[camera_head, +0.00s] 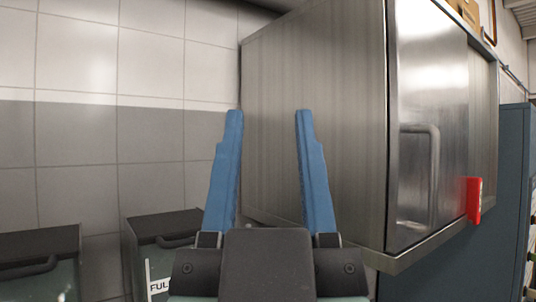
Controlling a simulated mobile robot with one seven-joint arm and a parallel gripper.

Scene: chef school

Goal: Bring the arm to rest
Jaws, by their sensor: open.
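My gripper (268,118) shows at the lower middle of the head view, pointing up and away. Its two blue fingers stand wide apart, with nothing between them. The dark gripper body is below the fingers at the bottom edge. The rest of my arm is hidden below the frame. Behind the right finger, in the picture, is the side of a large metal cabinet (340,90); I cannot tell how near the finger is to it.
The cabinet's door has a handle (432,170) and a red object (473,200) near its edge. Two dark-lidded bins (40,243) (165,224) stand low at the left by the tiled wall (80,130). A blue cabinet (508,190) stands at the right.

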